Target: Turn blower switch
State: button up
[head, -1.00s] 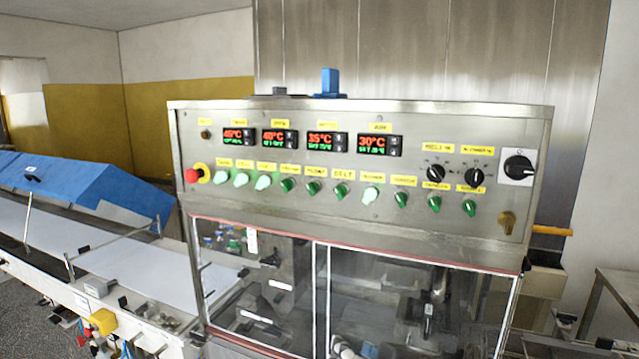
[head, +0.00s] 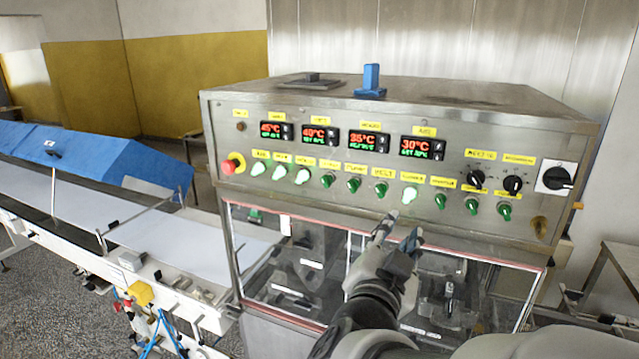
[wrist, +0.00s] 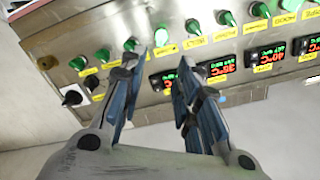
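The control panel (head: 330,210) carries a row of green switches under small yellow labels. The blower label is too small to read for certain, so I cannot tell which switch it marks. A pale, lit-looking green switch (head: 409,195) is right of the row's middle, with darker ones either side. In the head view my gripper (head: 397,235) is just below this part of the row. In the wrist view, which is turned upside down, my gripper (wrist: 161,57) is open and empty, its blue-padded fingers spread. A green switch (wrist: 161,37) appears between the fingertips, apart from them.
A red emergency button (head: 231,166) is at the panel's left, black knobs (head: 475,179) and a large black rotary switch (head: 557,178) at its right. Lit displays (head: 369,142) sit above the row. Clear-windowed doors (head: 300,262) lie below. A conveyor (head: 150,235) extends left.

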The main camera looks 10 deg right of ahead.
aim_at(410, 197)
jog(key=p+x, duration=0.1)
jog(key=x, duration=1.3)
jog(key=shift+w, duration=0.15)
jog(key=shift+c, duration=0.6)
grip_shut()
